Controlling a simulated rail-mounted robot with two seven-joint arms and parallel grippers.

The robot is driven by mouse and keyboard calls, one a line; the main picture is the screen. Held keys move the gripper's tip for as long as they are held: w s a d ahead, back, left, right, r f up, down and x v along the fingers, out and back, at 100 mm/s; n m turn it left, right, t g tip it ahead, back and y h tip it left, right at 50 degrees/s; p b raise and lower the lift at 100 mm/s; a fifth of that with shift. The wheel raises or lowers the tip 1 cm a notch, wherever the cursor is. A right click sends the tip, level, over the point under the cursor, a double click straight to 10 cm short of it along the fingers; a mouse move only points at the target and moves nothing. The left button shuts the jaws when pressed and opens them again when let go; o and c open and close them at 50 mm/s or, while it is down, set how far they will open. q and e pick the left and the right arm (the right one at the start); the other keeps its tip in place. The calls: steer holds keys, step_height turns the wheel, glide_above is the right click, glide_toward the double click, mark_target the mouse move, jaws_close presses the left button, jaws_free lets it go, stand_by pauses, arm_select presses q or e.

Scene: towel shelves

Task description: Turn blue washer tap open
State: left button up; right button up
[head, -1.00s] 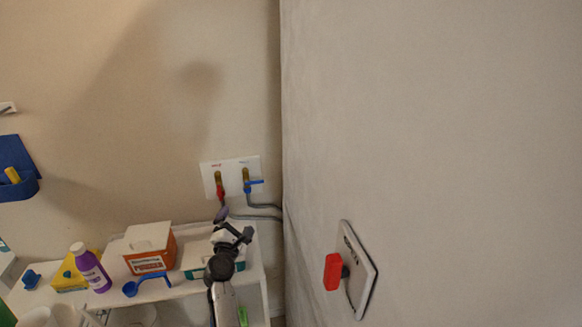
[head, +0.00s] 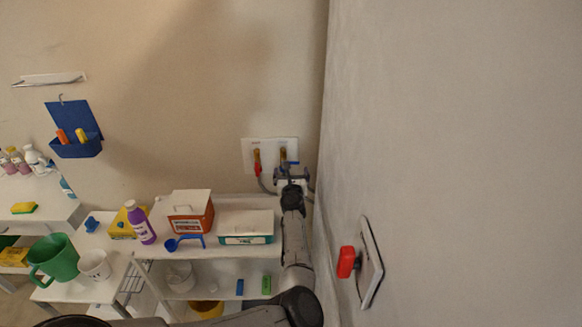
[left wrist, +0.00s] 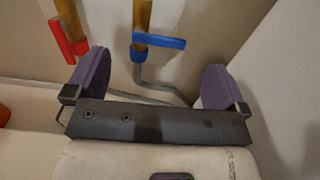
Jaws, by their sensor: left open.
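The blue washer tap's blue handle (left wrist: 160,41) sits on a brass valve in the left wrist view. The handle lies roughly level, left of the middle between the fingers and a little beyond their tips. In the head view my left gripper (head: 291,176) is up at the white wall plate (head: 262,143) and mostly hides the blue tap. In the left wrist view the left gripper (left wrist: 156,64) is open, with purple pads wide apart and nothing between them. The red tap (left wrist: 62,38) stands to the left, just outside the left finger. My right gripper is not in view.
Grey hoses (left wrist: 150,88) hang below the taps. The side wall (head: 450,120) is close on the right and carries a red switch (head: 346,262). A shelf below holds an orange box (head: 190,212), a green-and-white box (head: 247,228) and a purple bottle (head: 140,222).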

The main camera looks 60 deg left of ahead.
mark_target(291, 162)
arm_select(q)
steer(key=shift+b+x, duration=0.85)
steer(key=shift+x, duration=1.95)
steer(key=c, duration=0.9)
